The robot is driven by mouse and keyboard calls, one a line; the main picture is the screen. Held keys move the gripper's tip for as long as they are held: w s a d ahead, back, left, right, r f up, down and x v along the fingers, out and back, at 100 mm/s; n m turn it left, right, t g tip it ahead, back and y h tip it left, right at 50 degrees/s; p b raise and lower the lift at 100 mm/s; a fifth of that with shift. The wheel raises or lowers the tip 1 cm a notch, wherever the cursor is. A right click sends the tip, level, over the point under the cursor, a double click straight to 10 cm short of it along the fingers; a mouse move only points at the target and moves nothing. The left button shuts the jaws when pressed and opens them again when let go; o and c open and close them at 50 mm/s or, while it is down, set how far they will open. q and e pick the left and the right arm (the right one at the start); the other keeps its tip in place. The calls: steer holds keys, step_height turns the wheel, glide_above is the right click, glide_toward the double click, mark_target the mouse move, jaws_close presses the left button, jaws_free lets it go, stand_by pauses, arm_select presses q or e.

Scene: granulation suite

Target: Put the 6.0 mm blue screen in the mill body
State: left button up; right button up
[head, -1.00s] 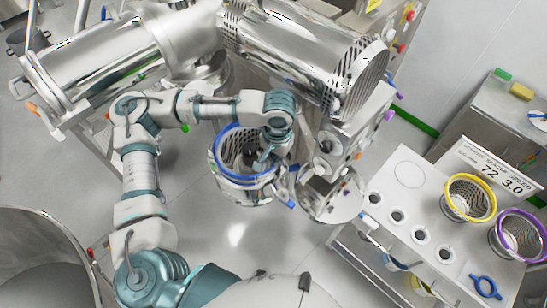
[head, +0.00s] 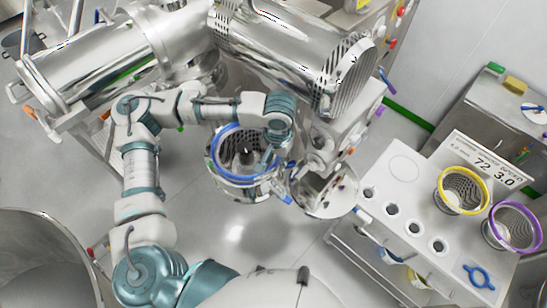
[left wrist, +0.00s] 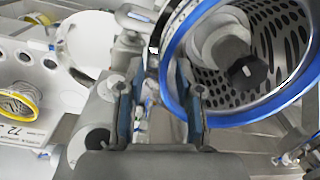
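The blue-rimmed screen (head: 231,127) sits in the round metal mill body (head: 229,179), with its rim at the open mouth. In the left wrist view the blue rim (left wrist: 262,107) surrounds a slotted metal wall, and a grey impeller with a dark hex nut (left wrist: 247,72) stands inside it. My left gripper (head: 270,163) is at the right side of the rim in the head view. In the left wrist view its two fingers (left wrist: 158,90) stand apart, and the right finger overlaps the rim's left edge. Whether that finger touches the rim is unclear. My right gripper is out of view.
A white bench at right holds a yellow-rimmed screen (head: 463,190), a purple-rimmed screen (head: 515,227), a speed sign (head: 487,161) and a blue tool (head: 479,276). A large steel cylinder (head: 290,52) lies behind the mill. An open round cover (head: 329,193) hangs right of it.

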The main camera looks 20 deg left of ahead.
arm_select(q)
steer(key=shift+d+r, duration=0.1)
step_height(320, 180, up, 12)
steer(key=shift+d, duration=0.35)
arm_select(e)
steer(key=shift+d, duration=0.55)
arm_select(q)
steer(key=shift+a, duration=0.25)
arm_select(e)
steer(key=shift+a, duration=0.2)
arm_select(q)
steer(key=shift+f, duration=0.2)
